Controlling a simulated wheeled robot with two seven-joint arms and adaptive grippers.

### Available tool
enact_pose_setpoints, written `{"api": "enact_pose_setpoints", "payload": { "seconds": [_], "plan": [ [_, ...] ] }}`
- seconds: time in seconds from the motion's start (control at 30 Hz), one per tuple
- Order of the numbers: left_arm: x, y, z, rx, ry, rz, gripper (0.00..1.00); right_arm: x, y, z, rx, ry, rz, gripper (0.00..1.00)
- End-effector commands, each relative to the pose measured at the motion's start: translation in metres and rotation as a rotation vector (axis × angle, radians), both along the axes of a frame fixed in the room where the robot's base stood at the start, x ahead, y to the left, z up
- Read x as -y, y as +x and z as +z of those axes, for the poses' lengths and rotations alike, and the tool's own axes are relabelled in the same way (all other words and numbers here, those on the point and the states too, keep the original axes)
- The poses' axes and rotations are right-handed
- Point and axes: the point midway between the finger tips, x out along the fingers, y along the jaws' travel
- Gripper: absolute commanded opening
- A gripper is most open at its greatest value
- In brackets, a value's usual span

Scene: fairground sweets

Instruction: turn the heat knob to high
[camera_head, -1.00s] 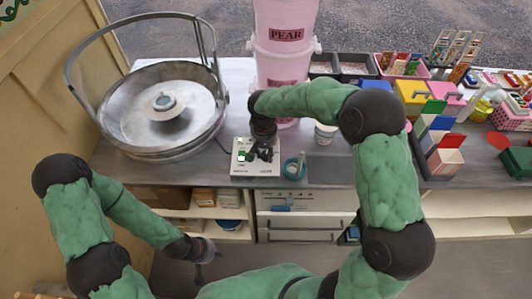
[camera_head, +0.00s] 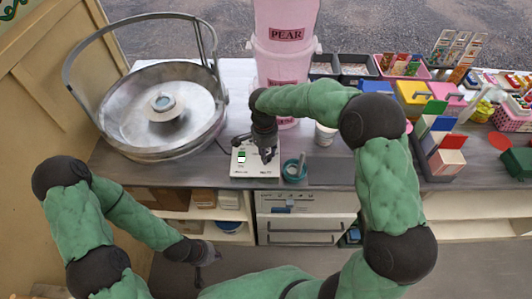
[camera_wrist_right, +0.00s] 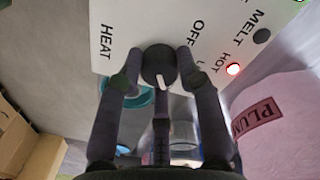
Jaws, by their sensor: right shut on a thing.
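The white control box (camera_head: 243,168) stands on the counter in front of the metal floss machine. In the right wrist view its panel (camera_wrist_right: 128,32) carries the words HEAT, OFF, MELT and HOT. The round dark heat knob (camera_wrist_right: 158,63) has a white pointer mark that faces the bottom of that picture. My right gripper (camera_head: 266,156) is at the box, shut on the knob; in the wrist view its fingers (camera_wrist_right: 159,72) sit on both sides of it.
The metal floss machine (camera_head: 112,122) with its hoop stands left of the box. A teal cup (camera_head: 294,172) stands close to the box's right, with a white tub (camera_head: 325,134) behind. A pink PEAR container (camera_head: 284,65) rises at the back.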

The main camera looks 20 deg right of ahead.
Motion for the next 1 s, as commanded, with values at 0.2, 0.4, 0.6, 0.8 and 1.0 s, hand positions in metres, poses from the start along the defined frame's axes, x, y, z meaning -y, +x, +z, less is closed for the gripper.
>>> {"api": "enact_pose_setpoints", "payload": {
  "seconds": [0.2, 0.4, 0.6, 0.8, 1.0],
  "plan": [
    [0.0000, 0.0000, -0.0004, 0.000, 0.000, 0.000, 0.00, 0.0005, 0.0011, 0.0007, 0.004, 0.000, -0.045, 0.03],
    [0.0000, 0.0000, -0.0004, 0.000, 0.000, 0.000, 0.00, 0.0005, 0.0011, 0.0007, 0.003, 0.000, -0.054, 0.03],
    [0.0000, 0.0000, -0.0004, 0.000, 0.000, 0.000, 0.00, 0.0005, 0.0012, 0.0008, 0.003, 0.000, -0.054, 0.03],
    [0.0000, 0.0000, -0.0004, 0.000, 0.000, 0.000, 0.00, 0.0005, 0.0009, 0.0006, 0.003, 0.000, -0.053, 0.60],
    [0.0000, 0.0000, -0.0004, 0.000, 0.000, 0.000, 0.00, 0.0003, 0.0004, 0.0003, 0.001, 0.000, -0.052, 0.60]
  ]
}}
